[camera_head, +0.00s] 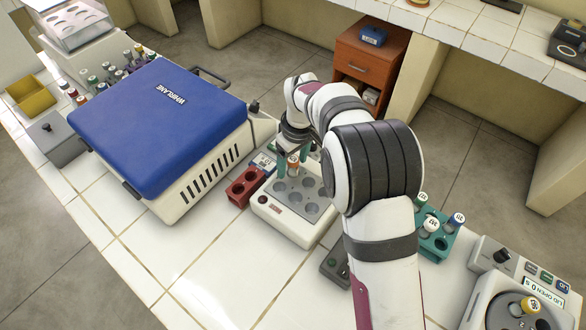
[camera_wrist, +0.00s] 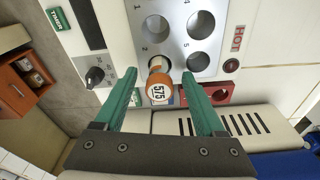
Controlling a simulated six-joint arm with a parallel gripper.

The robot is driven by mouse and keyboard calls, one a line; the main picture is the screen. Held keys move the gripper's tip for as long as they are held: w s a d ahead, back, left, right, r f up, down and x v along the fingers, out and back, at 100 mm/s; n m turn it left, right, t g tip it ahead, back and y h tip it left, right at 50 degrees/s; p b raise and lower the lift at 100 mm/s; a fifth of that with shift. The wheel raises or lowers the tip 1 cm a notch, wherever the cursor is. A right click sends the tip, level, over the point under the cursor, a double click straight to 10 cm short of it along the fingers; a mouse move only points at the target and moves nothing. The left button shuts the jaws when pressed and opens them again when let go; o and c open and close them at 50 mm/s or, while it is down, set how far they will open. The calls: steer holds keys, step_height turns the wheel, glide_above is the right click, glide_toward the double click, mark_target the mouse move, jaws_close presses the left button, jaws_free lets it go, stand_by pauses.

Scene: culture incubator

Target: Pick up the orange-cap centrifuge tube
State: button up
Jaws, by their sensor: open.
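The orange-cap centrifuge tube (camera_wrist: 159,88) stands in a hole of the metal-topped block in the wrist view, its round label reading 575. In the head view the tube (camera_head: 293,163) shows at the back of the same block, partly covered by my gripper. My gripper (camera_wrist: 164,82) is open, with one green finger on each side of the cap and a gap visible on both sides. In the head view the gripper (camera_head: 293,168) points down at the block from behind my arm. The tube's lower part is hidden in the hole.
The white heating block (camera_head: 262,207) has several empty holes. A red rack (camera_head: 243,187) stands close on its left, beside the blue-lidded machine (camera_head: 160,115). A teal rack with capped tubes (camera_head: 433,243) stands right of my arm.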

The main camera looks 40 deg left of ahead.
jaws_close()
steer(key=shift+r, duration=0.15)
